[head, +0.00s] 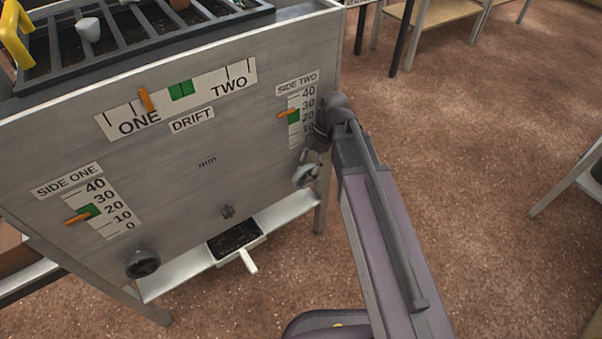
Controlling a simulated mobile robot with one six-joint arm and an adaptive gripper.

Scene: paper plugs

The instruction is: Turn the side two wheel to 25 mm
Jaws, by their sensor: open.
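The side two scale (293,117) is on the right of the grey metal panel, under a SIDE TWO label (297,84). Its orange pointer (288,113) lies at the green band, roughly between the 20 and 30 marks; the exact reading is too small to tell. My gripper (306,176) is just below this scale, close to the panel's lower right. It is open. The side two wheel cannot be made out; my gripper and wrist cover that area. I cannot tell whether the gripper touches it.
The side one scale (100,208) and its dark wheel (143,264) are at the panel's left. The drift scale's orange pointer (146,99) sits left of its green band (181,90), toward ONE.

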